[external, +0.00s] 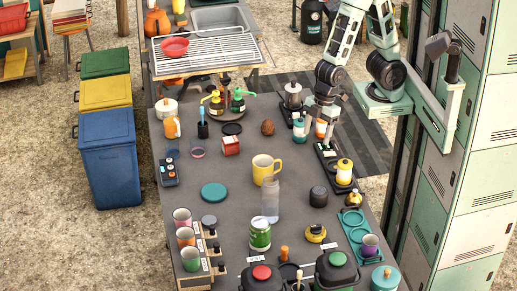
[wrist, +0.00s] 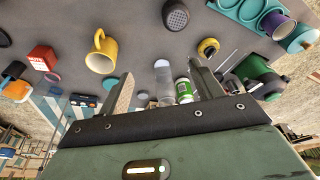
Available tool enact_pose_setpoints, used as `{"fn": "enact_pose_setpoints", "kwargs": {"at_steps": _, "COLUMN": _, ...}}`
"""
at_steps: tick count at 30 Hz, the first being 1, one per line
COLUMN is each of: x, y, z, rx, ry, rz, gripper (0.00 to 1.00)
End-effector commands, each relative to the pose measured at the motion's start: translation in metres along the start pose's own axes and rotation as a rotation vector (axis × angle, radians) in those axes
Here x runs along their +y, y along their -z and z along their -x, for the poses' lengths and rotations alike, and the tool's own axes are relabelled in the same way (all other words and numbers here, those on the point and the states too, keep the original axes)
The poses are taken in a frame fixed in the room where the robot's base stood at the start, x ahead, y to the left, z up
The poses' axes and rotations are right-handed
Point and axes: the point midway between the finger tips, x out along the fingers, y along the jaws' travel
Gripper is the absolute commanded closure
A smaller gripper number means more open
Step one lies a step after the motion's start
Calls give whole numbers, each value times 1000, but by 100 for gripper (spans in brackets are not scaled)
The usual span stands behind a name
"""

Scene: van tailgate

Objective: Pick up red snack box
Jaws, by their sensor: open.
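The red snack box (external: 231,145) stands on the grey table, left of the yellow mug. In the wrist view the red snack box (wrist: 41,57) is at the left and its label reads "NUTS". My gripper (external: 326,112) hangs over the right side of the table, well right of the box; its fingertips are hard to make out there. In the wrist view my gripper (wrist: 161,68) has its fingers wide apart with nothing held. The box lies outside the fingers, to their left.
A yellow mug (external: 265,168) and a clear bottle (external: 270,199) stand mid-table, with a green can (external: 260,235) in front. A brown lump (external: 268,127) and a dark round lid (external: 232,128) lie near the box. Pump bottles (external: 238,100) stand behind it. Lockers (external: 470,170) stand at the right.

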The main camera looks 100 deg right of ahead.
Motion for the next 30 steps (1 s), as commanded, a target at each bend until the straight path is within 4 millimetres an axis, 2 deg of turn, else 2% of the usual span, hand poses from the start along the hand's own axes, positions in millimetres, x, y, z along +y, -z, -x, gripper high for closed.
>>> {"fn": "enact_pose_setpoints", "kwargs": {"at_steps": 1, "x": 30, "y": 8, "z": -24, "rx": 43, "ry": -7, "rz": -34, "gripper": 35}}
{"fn": "enact_pose_setpoints", "kwargs": {"at_steps": 4, "x": 82, "y": 23, "z": -57, "rx": 159, "ry": -30, "rz": -69, "gripper": 35}}
{"fn": "enact_pose_setpoints", "kwargs": {"at_steps": 8, "x": 151, "y": 28, "z": -95, "rx": 318, "ry": -69, "rz": -122, "gripper": 35}}
{"fn": "enact_pose_setpoints", "kwargs": {"at_steps": 11, "x": 202, "y": 20, "z": -120, "rx": 446, "ry": -110, "rz": -170, "gripper": 35}}
{"fn": "enact_pose_setpoints", "kwargs": {"at_steps": 15, "x": 263, "y": -5, "z": -144, "rx": 621, "ry": -183, "rz": -243, "gripper": 35}}
{"fn": "enact_pose_setpoints", "kwargs": {"at_steps": 18, "x": 296, "y": -27, "z": -154, "rx": 730, "ry": -242, "rz": -294, "gripper": 35}}
{"fn": "enact_pose_setpoints", "kwargs": {"at_steps": 21, "x": 318, "y": -47, "z": -160, "rx": 816, "ry": -295, "rz": -335, "gripper": 35}}
{"fn": "enact_pose_setpoints", "kwargs": {"at_steps": 25, "x": 333, "y": -62, "z": -161, "rx": 882, "ry": -341, "rz": -365, "gripper": 35}}
{"fn": "enact_pose_setpoints", "kwargs": {"at_steps": 30, "x": 341, "y": -58, "z": -165, "rx": 903, "ry": -355, "rz": -371, "gripper": 35}}
